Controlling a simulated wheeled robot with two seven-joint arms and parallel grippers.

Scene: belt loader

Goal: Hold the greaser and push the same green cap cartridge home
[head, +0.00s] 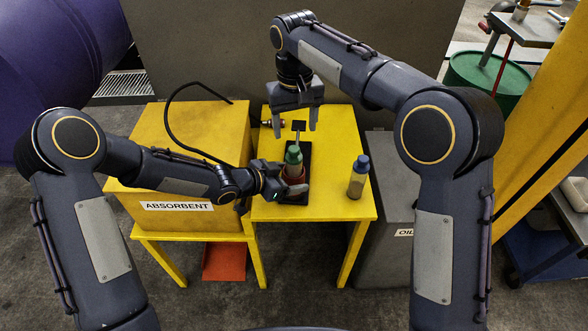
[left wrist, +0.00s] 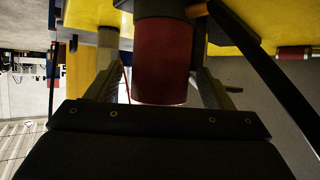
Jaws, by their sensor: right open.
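The greaser (head: 293,178) has a red body and stands upright in a dark holder on the yellow table. Its red body (left wrist: 161,62) also shows between my left fingers in the left wrist view. A green cap cartridge (head: 293,157) stands in the top of the greaser; how deep it sits is hard to tell. My left gripper (head: 279,182) is around the greaser's body from the left and appears shut on it. My right gripper (head: 297,112) is open and empty, pointing down, above and behind the green cap, apart from it.
A blue-capped cartridge (head: 358,178) stands upright on the yellow table (head: 335,205), right of the greaser. A yellow absorbent box (head: 180,135) with a black hose is at left. A grey oil bin (head: 388,230) stands at right. The table's front is clear.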

